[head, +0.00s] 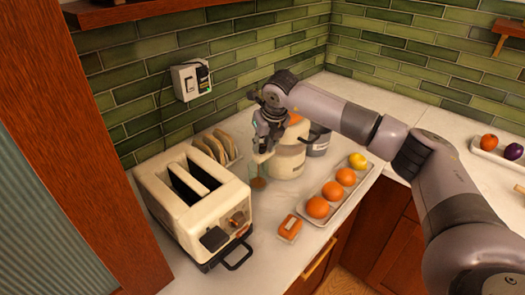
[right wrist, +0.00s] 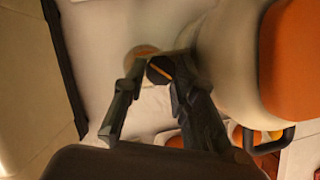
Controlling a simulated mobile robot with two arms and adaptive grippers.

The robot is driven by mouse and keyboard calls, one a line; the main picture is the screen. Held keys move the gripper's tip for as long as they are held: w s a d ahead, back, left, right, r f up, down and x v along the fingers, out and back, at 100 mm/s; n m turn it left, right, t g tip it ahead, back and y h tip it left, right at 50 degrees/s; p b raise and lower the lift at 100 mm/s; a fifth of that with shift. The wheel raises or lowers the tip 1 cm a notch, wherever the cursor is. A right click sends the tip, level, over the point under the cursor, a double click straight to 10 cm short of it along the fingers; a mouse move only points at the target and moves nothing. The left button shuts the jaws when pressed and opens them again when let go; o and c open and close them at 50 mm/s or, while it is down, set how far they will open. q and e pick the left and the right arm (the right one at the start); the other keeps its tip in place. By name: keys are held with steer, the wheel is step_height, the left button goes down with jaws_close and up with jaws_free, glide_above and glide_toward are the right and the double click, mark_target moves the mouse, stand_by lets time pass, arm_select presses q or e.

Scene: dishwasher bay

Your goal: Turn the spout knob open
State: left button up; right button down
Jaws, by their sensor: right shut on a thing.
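The spout knob (right wrist: 160,70) is a small dark round knob with an orange stripe, between the fingertips of my right gripper in the right wrist view. The stripe runs at a slant. In the head view the knob is hidden behind my right gripper (head: 266,138), which is shut on it. The knob is on the near-left side of a cream juicer (head: 289,163) with an orange part on top; the juicer also shows in the right wrist view (right wrist: 232,65). A glass with brownish contents (head: 258,182) stands below the gripper. My left gripper is not in view.
A cream toaster (head: 166,185) stands left on the counter, with a rack of bread slices (head: 217,148) behind it. A tray of oranges and a lemon (head: 338,207) lies right of the juicer. A small orange packet (head: 290,228) lies in front. A grey container (head: 319,140) stands behind.

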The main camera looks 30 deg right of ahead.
steer(key=shift+d+n+y+b, duration=0.1)
steer(key=shift+n+y+b, duration=0.25)
steer(key=shift+n, duration=0.25)
steer(key=c, duration=1.3)
jaws_free()
steer(key=shift+r, duration=0.1)
steer(key=shift+s+r, duration=0.1)
steer(key=shift+r, duration=0.1)
steer(key=v, duration=0.7)
steer(key=shift+r+n, duration=0.25)
steer(key=shift+n, duration=0.05)
